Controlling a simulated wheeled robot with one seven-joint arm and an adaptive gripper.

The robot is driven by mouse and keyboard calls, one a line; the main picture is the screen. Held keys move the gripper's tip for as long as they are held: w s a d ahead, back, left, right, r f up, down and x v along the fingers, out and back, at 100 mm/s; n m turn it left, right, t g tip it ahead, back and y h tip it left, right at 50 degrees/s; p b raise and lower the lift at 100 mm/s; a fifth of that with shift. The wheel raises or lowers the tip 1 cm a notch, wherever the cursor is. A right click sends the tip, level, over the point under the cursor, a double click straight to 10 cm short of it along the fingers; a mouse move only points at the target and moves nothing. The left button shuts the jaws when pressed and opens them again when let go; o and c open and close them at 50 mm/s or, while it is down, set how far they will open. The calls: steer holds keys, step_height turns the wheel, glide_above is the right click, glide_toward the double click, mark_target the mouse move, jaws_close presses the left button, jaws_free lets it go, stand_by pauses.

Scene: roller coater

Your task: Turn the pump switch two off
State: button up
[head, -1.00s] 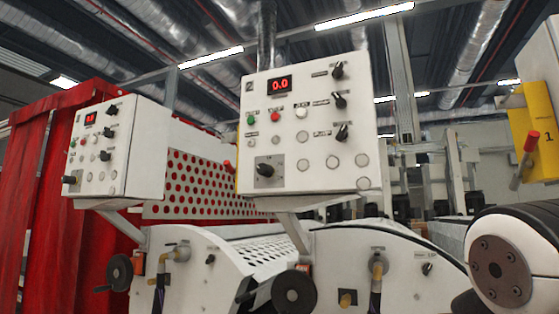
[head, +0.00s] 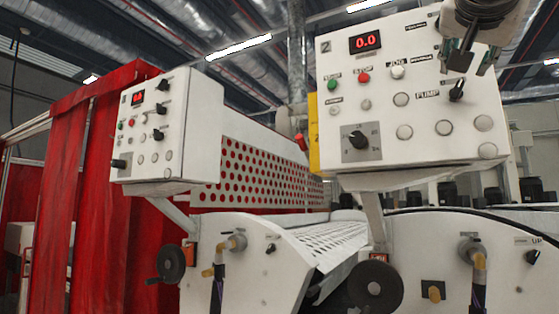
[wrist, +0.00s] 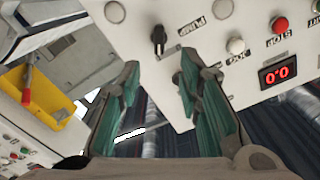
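The white control panel marked 2 (head: 345,90) shows a red 0.0 display (head: 365,41). Its black pump switch (head: 456,90), beside the PUMP label (head: 428,95), tilts up and to the right in the head view. In the wrist view, which is upside down, the switch (wrist: 158,38) stands nearly upright. My gripper (head: 466,58) is at the panel's upper right, covering the knobs higher up there. In the wrist view my gripper (wrist: 158,78) is open and empty, its green-padded fingers apart. The switch appears just beyond the gap between the fingertips; contact is not visible.
Round buttons, including a green one (head: 332,84) and a red one (head: 364,77), and a large selector knob (head: 358,140) share the panel. A second, similar panel (head: 200,140) stands at left before a red curtain (head: 95,190). Machine housings with handwheels (head: 376,287) lie below.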

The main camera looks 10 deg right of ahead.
mark_target(459, 87)
steer(key=p+x, duration=0.1)
steer(key=x, duration=0.9)
steer(key=shift+d, duration=0.1)
jaws_close()
